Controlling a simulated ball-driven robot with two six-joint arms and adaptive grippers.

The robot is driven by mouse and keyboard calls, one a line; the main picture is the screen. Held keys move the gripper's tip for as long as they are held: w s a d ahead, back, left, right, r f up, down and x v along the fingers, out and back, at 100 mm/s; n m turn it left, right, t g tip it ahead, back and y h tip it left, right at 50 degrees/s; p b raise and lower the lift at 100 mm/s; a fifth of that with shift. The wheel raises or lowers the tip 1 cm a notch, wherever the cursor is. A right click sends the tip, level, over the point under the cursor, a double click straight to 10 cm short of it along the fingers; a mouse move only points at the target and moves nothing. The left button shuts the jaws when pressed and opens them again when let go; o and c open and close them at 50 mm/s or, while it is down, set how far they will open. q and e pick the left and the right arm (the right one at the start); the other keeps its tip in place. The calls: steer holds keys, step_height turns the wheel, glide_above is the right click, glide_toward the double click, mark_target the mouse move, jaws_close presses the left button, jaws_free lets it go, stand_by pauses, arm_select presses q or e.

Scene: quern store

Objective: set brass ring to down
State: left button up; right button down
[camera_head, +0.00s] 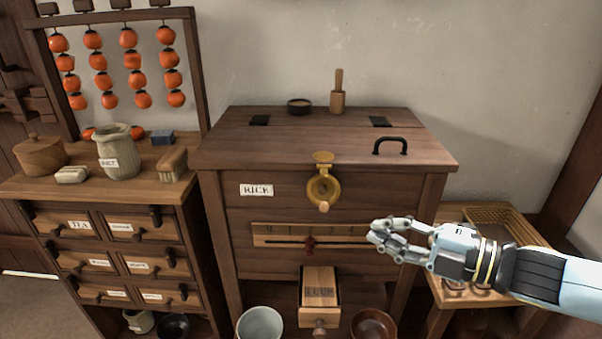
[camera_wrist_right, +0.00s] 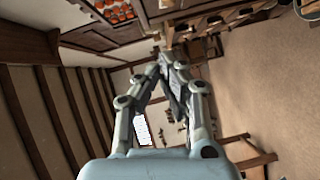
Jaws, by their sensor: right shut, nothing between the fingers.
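The brass ring (camera_head: 323,188) is on the front of the wooden rice chest (camera_head: 285,220) in the head view. It hangs below a small brass plate (camera_head: 323,158) at the lid's front edge. A small wooden peg (camera_head: 324,206) shows at the ring's lower part; I cannot tell whether it passes through. My right gripper (camera_head: 374,235) is to the right of and below the ring, apart from it, with its fingers pointing left. It is shut and empty. It also shows in the right wrist view (camera_wrist_right: 167,68), where the ring is not visible. My left gripper is out of view.
A slotted scale board (camera_head: 275,236) with a dark red slider runs below the ring. A black handle (camera_head: 390,145) stands on the lid. A small drawer (camera_head: 320,288) juts out underneath, between two bowls. A drawer cabinet (camera_head: 130,232) stands at left, a low table with a basket at right.

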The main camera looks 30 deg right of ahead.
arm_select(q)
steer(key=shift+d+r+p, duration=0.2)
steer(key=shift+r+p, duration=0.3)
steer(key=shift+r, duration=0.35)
arm_select(e)
steer(key=d+f+x, duration=0.1)
steer(key=d+x, duration=0.1)
steer(key=x, duration=0.9)
steer(key=shift+w+f, duration=0.3)
steer(key=shift+w, duration=0.2)
arm_select(q)
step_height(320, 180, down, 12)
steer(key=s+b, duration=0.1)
steer(key=b, duration=1.1)
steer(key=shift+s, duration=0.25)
arm_select(e)
steer(key=w+f+n, duration=0.1)
steer(key=w+d+f+n+t, duration=0.1)
steer(key=f+n, duration=0.1)
steer(key=shift+w+d+f+y, duration=0.15)
steer(key=shift+d+f+y, duration=0.1)
steer(key=shift+y, duration=0.15)
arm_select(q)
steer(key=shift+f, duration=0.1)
